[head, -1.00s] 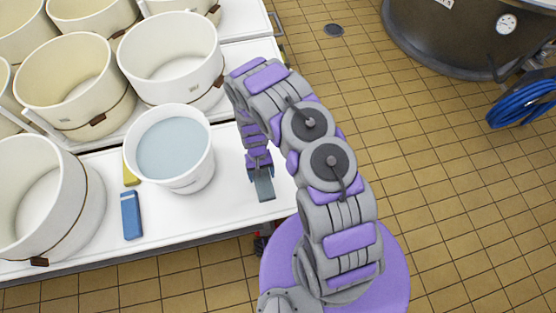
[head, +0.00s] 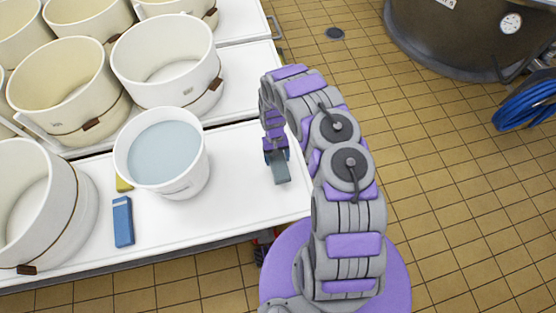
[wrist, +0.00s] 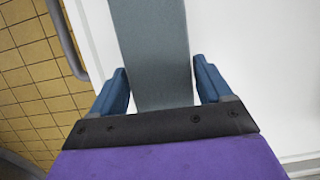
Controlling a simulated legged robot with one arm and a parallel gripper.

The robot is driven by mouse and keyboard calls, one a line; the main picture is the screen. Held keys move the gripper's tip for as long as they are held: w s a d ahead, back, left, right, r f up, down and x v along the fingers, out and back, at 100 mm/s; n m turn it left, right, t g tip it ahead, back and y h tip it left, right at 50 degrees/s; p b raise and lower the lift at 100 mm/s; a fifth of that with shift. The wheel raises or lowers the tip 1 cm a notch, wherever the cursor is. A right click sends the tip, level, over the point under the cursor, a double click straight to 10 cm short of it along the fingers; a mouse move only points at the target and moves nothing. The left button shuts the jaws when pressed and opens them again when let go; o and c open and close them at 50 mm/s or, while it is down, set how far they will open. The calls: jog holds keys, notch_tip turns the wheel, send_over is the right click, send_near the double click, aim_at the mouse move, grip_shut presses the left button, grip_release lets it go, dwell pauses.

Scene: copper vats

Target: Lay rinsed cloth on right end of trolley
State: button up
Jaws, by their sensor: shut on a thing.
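My gripper (head: 277,157) is over the right end of the white trolley (head: 240,190), to the right of the bucket. It is shut on a folded grey-blue cloth (head: 281,174), which hangs as a narrow strip below the fingers. In the wrist view the cloth (wrist: 153,50) lies between the two blue fingers of my gripper (wrist: 158,85), with the white trolley top (wrist: 240,50) beyond it. I cannot tell whether the cloth touches the trolley top.
A white bucket of water (head: 165,155) stands left of my gripper. A blue block (head: 122,222) and a partly hidden yellow thing (head: 123,184) lie left of it. Several cream tubs (head: 168,62) fill the left and back. The right end is otherwise bare.

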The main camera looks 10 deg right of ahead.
aim_at(276, 159)
jog(key=shift+w+d, duration=0.1)
jog(key=shift+w, duration=0.2)
jog(key=shift+w+f, duration=0.1)
jog(key=shift+w, duration=0.2)
jog(key=f, duration=0.1)
jog(key=f+b, duration=0.1)
jog(key=f, duration=0.1)
jog(key=shift+a+f+b, duration=0.2)
jog(key=shift+a+b, duration=0.05)
jog(key=shift+b, duration=0.15)
jog(key=shift+d, duration=0.35)
jog(key=o, duration=1.1)
jog(key=shift+a, duration=0.3)
